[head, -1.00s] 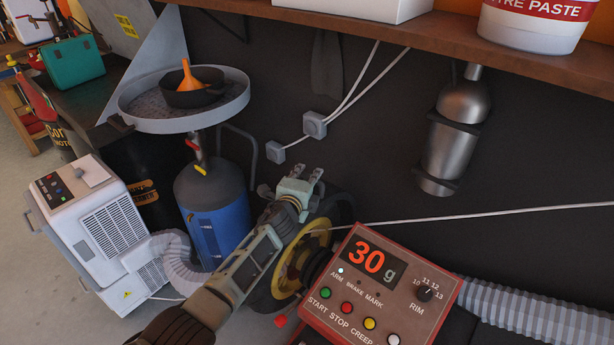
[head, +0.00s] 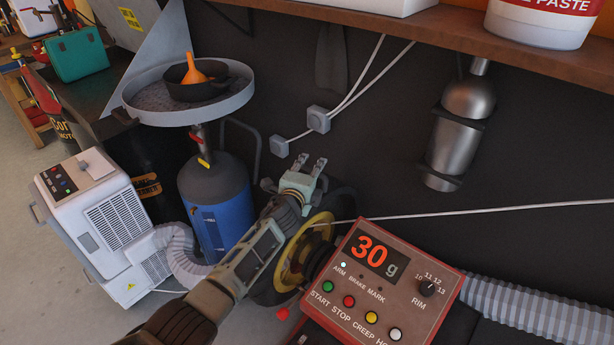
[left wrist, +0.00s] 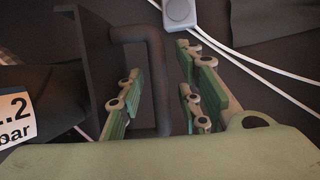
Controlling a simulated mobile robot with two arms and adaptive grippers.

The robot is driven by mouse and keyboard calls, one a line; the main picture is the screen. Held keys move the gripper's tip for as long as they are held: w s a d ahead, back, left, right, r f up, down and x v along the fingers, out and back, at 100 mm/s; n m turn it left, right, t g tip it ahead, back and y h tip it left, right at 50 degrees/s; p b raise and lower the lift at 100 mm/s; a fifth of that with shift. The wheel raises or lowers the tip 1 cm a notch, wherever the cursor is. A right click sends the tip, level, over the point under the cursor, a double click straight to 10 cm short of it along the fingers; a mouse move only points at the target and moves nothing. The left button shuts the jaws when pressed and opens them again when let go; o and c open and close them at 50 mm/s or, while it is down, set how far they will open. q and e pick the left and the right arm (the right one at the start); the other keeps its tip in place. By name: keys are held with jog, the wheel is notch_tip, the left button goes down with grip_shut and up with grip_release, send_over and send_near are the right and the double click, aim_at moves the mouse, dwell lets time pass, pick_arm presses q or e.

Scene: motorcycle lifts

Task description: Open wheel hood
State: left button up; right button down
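My left gripper (head: 308,166) is raised in front of the dark wall, above and beside a black tyre with a yellow rim (head: 305,248). Its green-padded fingers (left wrist: 158,98) are apart in the left wrist view, with nothing held between them. The wheel sits on a machine with a red control panel (head: 385,285) reading 30 g. My left arm covers part of the tyre. I cannot clearly make out a separate wheel hood in either view. My right gripper is not in view.
A blue tank (head: 222,205) with a round tray (head: 190,112) and a bent handle (head: 243,128) stands left of the gripper. That handle shows beyond the fingers in the left wrist view (left wrist: 150,70). A white unit (head: 105,225) stands left; cables and a shelf (head: 510,45) are on the wall.

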pick_arm(q)
jog(key=shift+s+a+r, duration=0.15)
jog(key=shift+s+a, duration=0.15)
jog(key=shift+s, duration=0.3)
jog(key=v, duration=1)
jog(key=shift+s, duration=0.3)
